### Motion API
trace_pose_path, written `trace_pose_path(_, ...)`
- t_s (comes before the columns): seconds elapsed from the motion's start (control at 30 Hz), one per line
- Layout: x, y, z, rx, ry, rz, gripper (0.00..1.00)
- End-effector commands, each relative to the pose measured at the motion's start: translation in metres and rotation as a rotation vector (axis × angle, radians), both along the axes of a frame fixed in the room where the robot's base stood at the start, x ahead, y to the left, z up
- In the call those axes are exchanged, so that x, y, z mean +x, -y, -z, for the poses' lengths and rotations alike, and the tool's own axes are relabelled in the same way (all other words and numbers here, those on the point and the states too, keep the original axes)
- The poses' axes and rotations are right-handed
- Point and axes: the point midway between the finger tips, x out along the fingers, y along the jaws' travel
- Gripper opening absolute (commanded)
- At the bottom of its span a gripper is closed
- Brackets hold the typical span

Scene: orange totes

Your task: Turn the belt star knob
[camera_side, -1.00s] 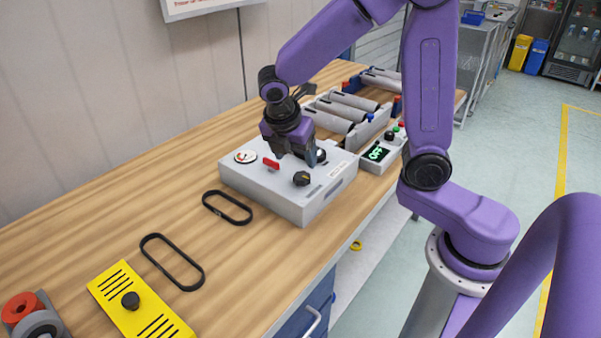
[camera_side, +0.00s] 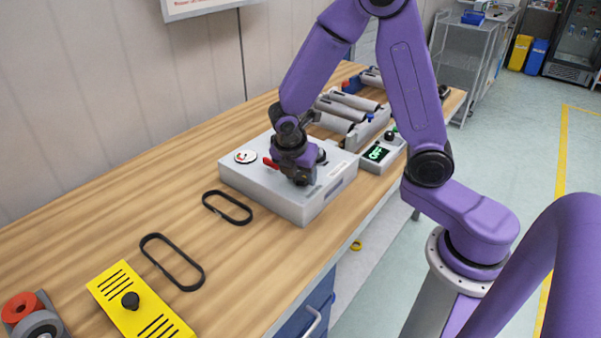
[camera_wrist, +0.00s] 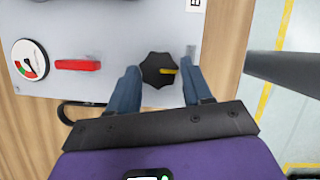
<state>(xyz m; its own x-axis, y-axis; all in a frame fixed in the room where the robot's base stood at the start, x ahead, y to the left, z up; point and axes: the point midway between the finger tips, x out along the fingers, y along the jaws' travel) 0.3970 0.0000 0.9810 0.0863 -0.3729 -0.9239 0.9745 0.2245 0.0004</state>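The belt star knob is a black lobed knob (camera_wrist: 157,69) with a yellow pointer mark, on top of a light grey box (camera_side: 240,181). In the wrist view it lies between the two blue fingers of my gripper (camera_wrist: 161,76). The fingers are apart, one on each side, with a narrow gap showing between each fingertip and the knob. In the side view my gripper (camera_side: 300,179) is low over the front right part of the box and hides the knob.
A red lever (camera_wrist: 78,65) and a round gauge (camera_wrist: 29,60) sit left of the knob on the box. Two black belts (camera_side: 172,262) and a yellow plate (camera_side: 140,302) lie on the wooden bench.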

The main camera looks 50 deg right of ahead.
Motion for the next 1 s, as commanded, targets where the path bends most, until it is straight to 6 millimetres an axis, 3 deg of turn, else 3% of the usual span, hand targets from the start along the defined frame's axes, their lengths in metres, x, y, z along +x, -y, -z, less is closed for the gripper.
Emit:
trace_pose_path(0.03,0.0001,-0.0001,-0.0001,0.000,0.000,0.000,0.32)
trace_pose_path(0.1,0.0001,-0.0001,-0.0002,0.000,0.000,0.000,0.15)
trace_pose_path(0.57,0.0015,-0.0006,-0.0002,0.000,0.000,0.095,0.15)
trace_pose_path(1.0,0.0056,-0.0007,-0.0004,0.000,0.000,0.472,0.15)
